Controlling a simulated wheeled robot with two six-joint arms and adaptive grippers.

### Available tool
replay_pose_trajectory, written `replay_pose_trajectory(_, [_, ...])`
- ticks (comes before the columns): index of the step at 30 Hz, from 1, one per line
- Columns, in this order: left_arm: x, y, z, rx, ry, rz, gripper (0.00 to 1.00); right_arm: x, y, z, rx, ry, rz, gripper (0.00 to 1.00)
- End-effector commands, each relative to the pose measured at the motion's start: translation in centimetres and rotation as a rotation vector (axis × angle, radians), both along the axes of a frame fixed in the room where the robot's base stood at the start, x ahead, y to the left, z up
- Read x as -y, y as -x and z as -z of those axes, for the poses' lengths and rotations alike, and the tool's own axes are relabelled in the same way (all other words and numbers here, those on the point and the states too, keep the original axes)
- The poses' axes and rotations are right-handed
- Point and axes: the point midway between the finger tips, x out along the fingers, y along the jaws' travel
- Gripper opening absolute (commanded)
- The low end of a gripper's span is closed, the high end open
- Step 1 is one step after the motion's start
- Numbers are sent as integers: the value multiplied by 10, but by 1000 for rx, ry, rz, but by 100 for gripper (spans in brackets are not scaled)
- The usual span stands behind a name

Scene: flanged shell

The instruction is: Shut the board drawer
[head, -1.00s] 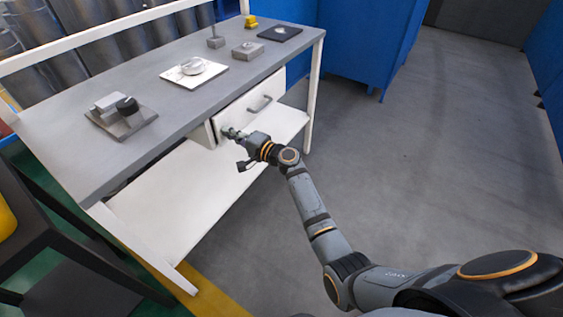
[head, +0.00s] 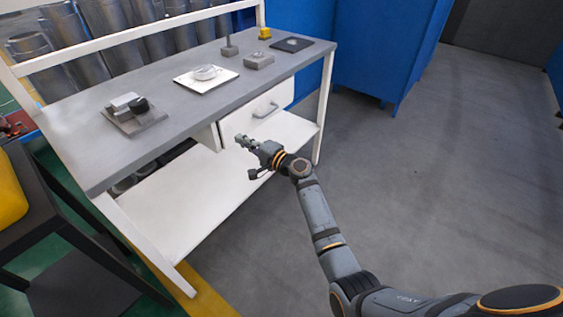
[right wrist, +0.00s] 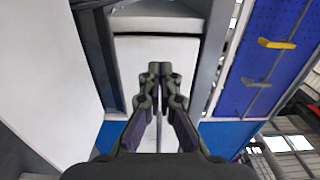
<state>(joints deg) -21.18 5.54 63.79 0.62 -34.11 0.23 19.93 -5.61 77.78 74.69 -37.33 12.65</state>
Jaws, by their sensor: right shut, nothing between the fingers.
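The drawer (head: 245,124) has a white front with a grey bar handle (head: 266,110) and hangs under the grey bench top. A narrow dark gap shows at its left edge, beside a white side panel (head: 206,137); how far it stands out is hard to tell. My right gripper (head: 239,140) is shut and empty, just in front of the lower left part of the drawer front, left of the handle. I cannot tell whether it touches. In the right wrist view its closed fingers (right wrist: 159,68) point at a white panel (right wrist: 133,62). My left gripper is out of view.
A white lower shelf (head: 190,195) lies below. The floor at right is clear.

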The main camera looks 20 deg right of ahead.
Motion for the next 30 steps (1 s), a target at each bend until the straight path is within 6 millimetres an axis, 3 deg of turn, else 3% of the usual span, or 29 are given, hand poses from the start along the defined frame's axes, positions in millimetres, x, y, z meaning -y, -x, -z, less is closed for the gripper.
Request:
replay_pose_trajectory(7, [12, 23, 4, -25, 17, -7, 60, 30, 38, 2, -4, 5, 1, 0])
replay_pose_trajectory(15, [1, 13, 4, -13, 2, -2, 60, 57, 73, 3, -3, 5, 0, 0])
replay_pose_trajectory(27, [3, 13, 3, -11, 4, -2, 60, 62, 79, 3, -5, 4, 0, 0])
replay_pose_trajectory(30, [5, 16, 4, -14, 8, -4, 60, 64, 81, 26, -31, 50, 11, 0])
